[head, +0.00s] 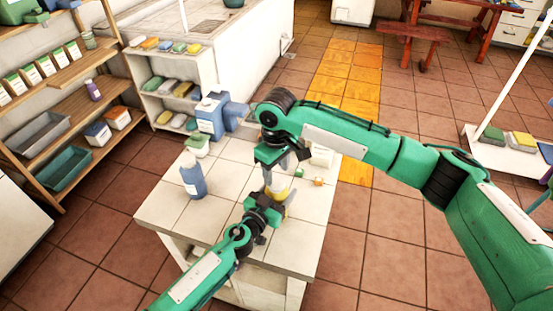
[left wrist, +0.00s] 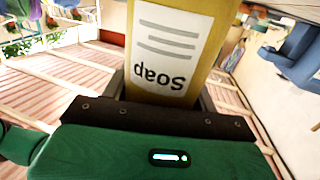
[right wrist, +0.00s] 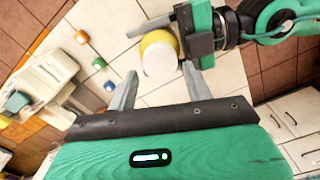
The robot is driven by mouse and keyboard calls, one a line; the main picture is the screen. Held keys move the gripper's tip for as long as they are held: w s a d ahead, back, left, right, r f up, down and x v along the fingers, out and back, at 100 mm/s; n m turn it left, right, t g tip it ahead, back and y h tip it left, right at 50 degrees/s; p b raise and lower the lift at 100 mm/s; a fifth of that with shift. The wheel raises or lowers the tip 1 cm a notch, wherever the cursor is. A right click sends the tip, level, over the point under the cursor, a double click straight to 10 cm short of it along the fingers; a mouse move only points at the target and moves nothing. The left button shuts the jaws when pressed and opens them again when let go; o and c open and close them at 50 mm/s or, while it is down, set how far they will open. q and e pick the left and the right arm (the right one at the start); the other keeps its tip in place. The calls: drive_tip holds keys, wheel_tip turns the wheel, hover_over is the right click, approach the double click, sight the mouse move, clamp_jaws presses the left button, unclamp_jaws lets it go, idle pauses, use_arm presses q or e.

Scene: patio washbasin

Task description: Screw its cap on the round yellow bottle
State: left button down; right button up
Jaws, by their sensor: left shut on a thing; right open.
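The yellow bottle (head: 285,194), with a pale round top, stands over the white tiled table (head: 230,238). In the left wrist view, its white "Soap" label appears upside down on its yellow side (left wrist: 220,35). My left gripper (head: 270,197) is shut on the bottle from the front. In the right wrist view, the bottle's wide pale top (right wrist: 160,60) lies beyond and between the fingers of my right gripper (right wrist: 160,85). That gripper is open and empty above the bottle. I cannot tell whether the pale top is the cap.
A large blue container (head: 211,118) and a green-and-white item (head: 197,145) are at the back left. Small orange (right wrist: 81,37), green (right wrist: 99,63) and blue (right wrist: 109,86) blocks lie near the yellow bottle. The table's left front is clear.

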sight(276, 181)
drive_tip(key=shift+f, duration=1.75)
drive_tip(key=c, duration=0.8)
drive_tip(key=shift+m, duration=1)
drive_tip(key=o, duration=1.1)
drive_tip(key=shift+o, duration=0.2)
wheel_tip(276, 181, up, 12)
